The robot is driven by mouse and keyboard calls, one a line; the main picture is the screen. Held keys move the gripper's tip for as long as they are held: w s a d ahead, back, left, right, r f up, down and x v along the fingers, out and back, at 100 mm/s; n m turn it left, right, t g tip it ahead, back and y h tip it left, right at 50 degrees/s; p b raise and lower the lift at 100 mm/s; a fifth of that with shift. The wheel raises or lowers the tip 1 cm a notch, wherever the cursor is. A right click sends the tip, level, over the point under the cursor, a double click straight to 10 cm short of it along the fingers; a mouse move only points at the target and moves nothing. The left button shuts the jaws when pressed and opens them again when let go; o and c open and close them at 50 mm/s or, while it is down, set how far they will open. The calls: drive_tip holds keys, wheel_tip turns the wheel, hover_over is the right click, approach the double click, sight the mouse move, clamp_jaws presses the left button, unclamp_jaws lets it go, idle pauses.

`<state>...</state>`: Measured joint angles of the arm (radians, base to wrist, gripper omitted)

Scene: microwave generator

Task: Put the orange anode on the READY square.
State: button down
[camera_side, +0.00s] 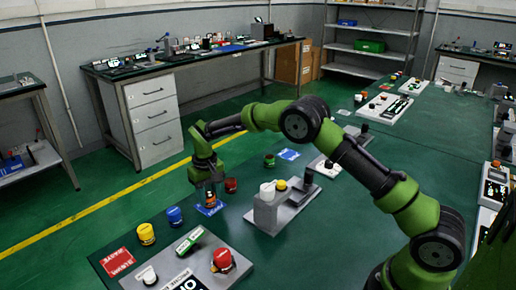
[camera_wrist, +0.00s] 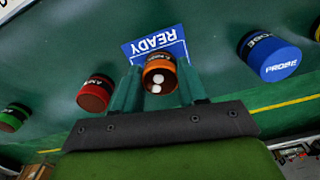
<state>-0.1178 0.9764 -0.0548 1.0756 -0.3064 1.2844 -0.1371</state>
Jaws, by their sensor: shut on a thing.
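The orange anode (camera_wrist: 158,66) is a short cylinder with a dark band, held between the two fingers of my gripper (camera_wrist: 160,88). In the side view the anode (camera_side: 211,202) shows small under my gripper (camera_side: 209,190), which points down. The blue READY square (camera_wrist: 150,46) lies right beneath and behind the anode in the wrist view. It also shows around the anode's base in the side view (camera_side: 211,209). The anode looks upright at the square; I cannot tell whether its base touches it.
A red cylinder (camera_wrist: 96,94) stands left of the square and a blue PROBE cylinder (camera_wrist: 268,58) right of it in the wrist view. A yellow cylinder (camera_side: 146,233), a red waste square (camera_side: 117,262) and a grey block fixture (camera_side: 281,207) share the green table.

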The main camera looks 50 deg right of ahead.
drive_tip(key=c, duration=0.6)
unclamp_jaws()
drive_tip(key=shift+f, duration=0.15)
